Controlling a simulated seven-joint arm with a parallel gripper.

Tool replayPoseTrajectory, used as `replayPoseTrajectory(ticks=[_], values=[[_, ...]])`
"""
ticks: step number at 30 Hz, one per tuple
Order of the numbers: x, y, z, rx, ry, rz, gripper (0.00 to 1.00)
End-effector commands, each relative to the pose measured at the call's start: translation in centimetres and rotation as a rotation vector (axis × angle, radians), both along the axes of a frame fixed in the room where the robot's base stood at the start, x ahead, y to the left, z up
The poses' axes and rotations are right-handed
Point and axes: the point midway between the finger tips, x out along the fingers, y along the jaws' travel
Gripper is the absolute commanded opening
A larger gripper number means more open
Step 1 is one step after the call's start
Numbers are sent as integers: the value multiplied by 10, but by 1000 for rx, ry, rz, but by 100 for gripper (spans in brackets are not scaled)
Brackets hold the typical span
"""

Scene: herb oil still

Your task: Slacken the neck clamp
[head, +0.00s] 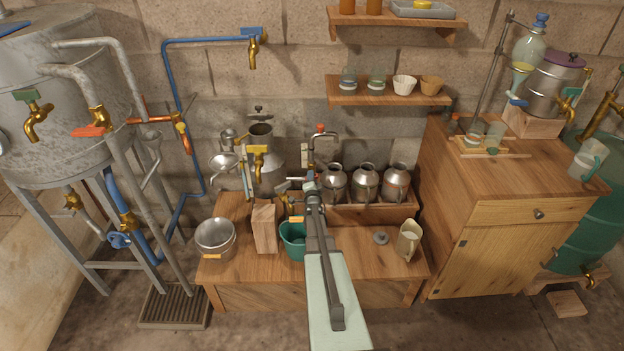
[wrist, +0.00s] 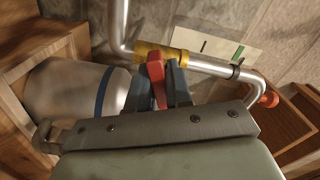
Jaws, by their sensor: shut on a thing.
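In the wrist view, a red lever (wrist: 156,84) stands out from a brass-yellow collar (wrist: 165,59) around a grey metal pipe (wrist: 206,66); it looks like the neck clamp's handle. My gripper (wrist: 158,90) has its two dark fingers on either side of the red lever, shut on it. In the head view my gripper (head: 312,186) is at the pipe (head: 323,151) behind the low wooden bench, and my arm hides the lever and collar there. A pale plate (wrist: 228,47) with a black mark and a green mark lies behind the pipe.
A metal vessel (wrist: 75,90) with a blue band is close on the left in the wrist view. Several metal cans (head: 364,183) stand right of my gripper. A green bucket (head: 292,240), a wooden block (head: 264,228) and a jug (head: 408,240) are on the bench.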

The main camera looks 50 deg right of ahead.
Motion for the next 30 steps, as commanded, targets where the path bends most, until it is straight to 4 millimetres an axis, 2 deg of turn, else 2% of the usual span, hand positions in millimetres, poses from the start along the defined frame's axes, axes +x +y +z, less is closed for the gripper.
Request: replayPoseTrajectory(ticks=[1, 2, 8, 16, 20, 30], values=[[0, 0, 0, 0, 0, 1, 0], [0, 0, 0, 0, 0, 1, 20], [0, 0, 0, 1, 0, 1, 39], [-1, 1, 0, 1, -1, 0, 40], [-7, 7, 1, 1, -1, 0, 40], [-51, 51, 2, 2, 0, 1, 40]])
